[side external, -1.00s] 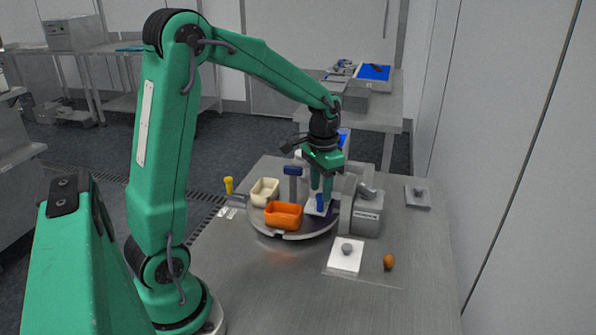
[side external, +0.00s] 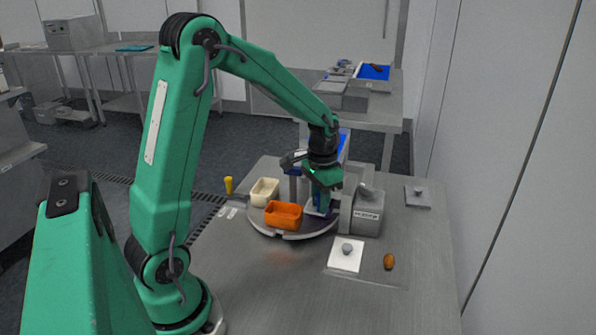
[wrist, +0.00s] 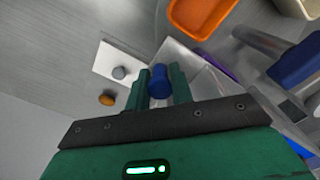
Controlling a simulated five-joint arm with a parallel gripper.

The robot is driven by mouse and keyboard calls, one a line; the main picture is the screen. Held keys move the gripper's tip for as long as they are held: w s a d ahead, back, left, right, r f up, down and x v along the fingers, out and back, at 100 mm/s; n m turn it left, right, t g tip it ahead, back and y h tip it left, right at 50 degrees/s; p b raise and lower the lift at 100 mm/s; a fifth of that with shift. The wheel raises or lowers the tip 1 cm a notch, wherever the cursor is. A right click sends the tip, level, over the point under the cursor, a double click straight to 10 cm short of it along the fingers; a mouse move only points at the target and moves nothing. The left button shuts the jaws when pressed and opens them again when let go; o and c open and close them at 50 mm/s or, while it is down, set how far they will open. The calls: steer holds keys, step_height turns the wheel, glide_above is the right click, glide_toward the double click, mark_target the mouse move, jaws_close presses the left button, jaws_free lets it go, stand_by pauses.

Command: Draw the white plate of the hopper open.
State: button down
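The grey hopper (side external: 367,212) stands at the right edge of the turntable. A pale plate (side external: 316,212) with a blue knob (wrist: 159,79) lies beside it, under my gripper (side external: 321,205). In the wrist view the two fingers of my gripper (wrist: 160,82) stand on either side of the blue knob, close to it. Whether they press on it cannot be told. Another white plate (side external: 345,262) with a grey knob lies flat on the table in front of the hopper; it also shows in the wrist view (wrist: 110,57).
An orange bin (side external: 283,220) and a cream bin (side external: 264,195) sit on the turntable (side external: 290,236), left of my gripper. A brown date (side external: 389,261) lies right of the white plate. A grey knobbed plate (side external: 418,198) lies further right. The table's front is clear.

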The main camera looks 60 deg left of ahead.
steer(key=shift+d, duration=0.1)
steer(key=s+d, duration=0.6)
steer(key=shift+s, duration=0.15)
steer(key=shift+d, duration=0.1)
steer(key=c, duration=1.4)
jaws_free()
steer(key=shift+o, duration=0.2)
steer(key=shift+r, duration=0.1)
step_height(320, 180, up, 8)
